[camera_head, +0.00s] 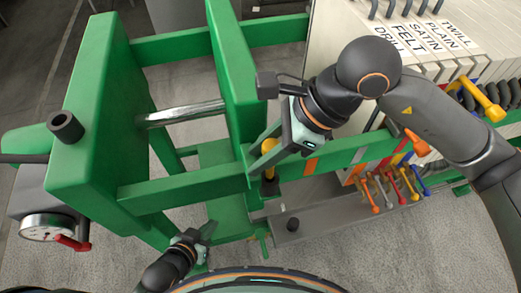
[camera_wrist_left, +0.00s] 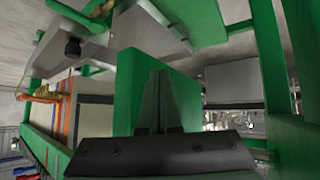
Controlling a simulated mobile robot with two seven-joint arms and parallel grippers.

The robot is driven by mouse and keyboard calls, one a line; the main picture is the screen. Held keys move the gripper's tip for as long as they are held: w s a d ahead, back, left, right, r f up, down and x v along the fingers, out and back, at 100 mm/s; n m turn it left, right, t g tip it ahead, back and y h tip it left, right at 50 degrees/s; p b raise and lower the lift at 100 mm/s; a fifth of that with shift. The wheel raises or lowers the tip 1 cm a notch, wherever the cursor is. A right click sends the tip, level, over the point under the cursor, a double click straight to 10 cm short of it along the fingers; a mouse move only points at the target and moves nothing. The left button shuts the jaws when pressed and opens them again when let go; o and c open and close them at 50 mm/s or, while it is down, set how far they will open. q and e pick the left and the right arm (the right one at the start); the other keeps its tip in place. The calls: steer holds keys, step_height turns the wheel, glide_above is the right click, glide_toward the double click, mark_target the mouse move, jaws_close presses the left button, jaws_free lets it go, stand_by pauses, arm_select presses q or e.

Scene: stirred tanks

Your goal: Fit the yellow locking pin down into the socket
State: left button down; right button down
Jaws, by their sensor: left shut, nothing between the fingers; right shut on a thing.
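The yellow locking pin (camera_head: 269,146) is upright beside the green frame post in the head view. My right gripper (camera_head: 263,154) is shut on it, coming from the upper right, and its fingers hide part of the pin. A dark collar (camera_head: 270,187), which looks like the socket, is directly below the pin on the green frame. I cannot tell how far the pin's lower end sits in it. My left gripper (camera_head: 202,236) is shut and empty, low in the head view, near the green lower beam. Its closed fingers (camera_wrist_left: 155,100) show in the left wrist view against a green panel.
The green frame (camera_head: 95,110) carries a steel roller (camera_head: 185,113) and a black hollow cylinder (camera_head: 65,126). Coloured levers (camera_head: 390,190) and a labelled rack (camera_head: 415,40) stand at right.

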steer(key=shift+b, duration=0.35)
steer(key=shift+b, duration=0.35)
stand_by(0.5)
stand_by(0.6)
steer(key=shift+b, duration=0.35)
steer(key=shift+f+b, duration=0.6)
steer(key=shift+b, duration=0.05)
steer(key=shift+c, duration=2.4)
jaws_free()
steer(key=shift+f, duration=0.1)
steer(key=shift+s, duration=0.1)
